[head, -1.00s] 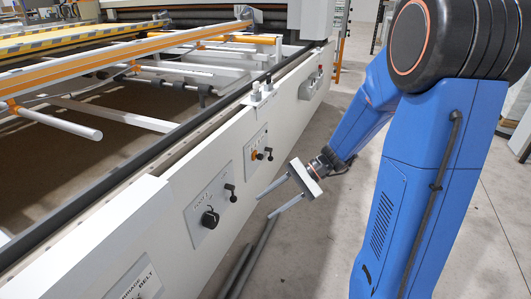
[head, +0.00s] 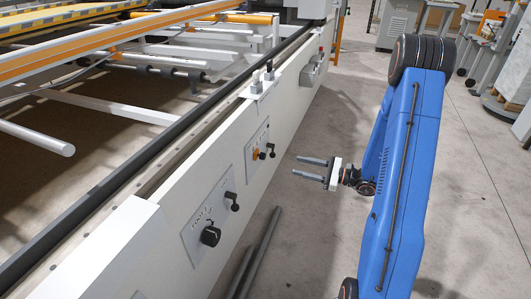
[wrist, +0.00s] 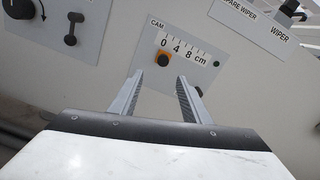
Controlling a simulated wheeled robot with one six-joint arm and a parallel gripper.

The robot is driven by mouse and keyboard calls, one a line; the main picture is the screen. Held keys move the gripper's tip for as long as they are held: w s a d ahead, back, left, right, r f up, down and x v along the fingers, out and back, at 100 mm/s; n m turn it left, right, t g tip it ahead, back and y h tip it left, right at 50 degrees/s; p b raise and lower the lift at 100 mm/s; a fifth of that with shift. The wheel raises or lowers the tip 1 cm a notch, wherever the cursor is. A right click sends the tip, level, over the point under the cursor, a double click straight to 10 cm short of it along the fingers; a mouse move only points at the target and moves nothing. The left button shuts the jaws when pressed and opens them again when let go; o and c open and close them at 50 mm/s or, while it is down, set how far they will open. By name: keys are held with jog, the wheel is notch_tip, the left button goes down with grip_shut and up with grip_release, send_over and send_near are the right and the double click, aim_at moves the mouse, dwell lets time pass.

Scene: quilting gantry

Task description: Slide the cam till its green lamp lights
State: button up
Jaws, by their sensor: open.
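The cam panel, marked CAM with a 0, 4, 8 cm scale, is on the side of the white machine beam. The cam (wrist: 163,58) is an orange block with a dark knob near the scale's 0 end; it also shows in the head view (head: 256,154). My gripper (head: 296,167) is open and empty, to the right of the panel and apart from it. In the wrist view its fingers (wrist: 160,76) point at the panel, tips just below the cam. A small dark round spot (wrist: 216,64) is at the panel's right; I see no green light.
A black lever (head: 271,150) stands beside the cam, partly behind a finger in the wrist view. A foot panel (head: 209,217) with a round knob is nearer on the beam. Spare wiper labels (wrist: 252,22) are at upper right. Grey bars (head: 262,250) lie on the floor.

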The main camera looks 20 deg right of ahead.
send_near(264, 155)
jog(key=x, duration=0.3)
jog(key=f+x, duration=0.1)
jog(key=x, duration=0.6)
jog(key=shift+w+a+f, duration=0.1)
jog(key=shift+w+f, duration=0.15)
jog(key=shift+w, duration=0.35)
grip_shut()
jog(key=shift+w+d, duration=0.35)
jog(key=shift+w, duration=0.15)
grip_release()
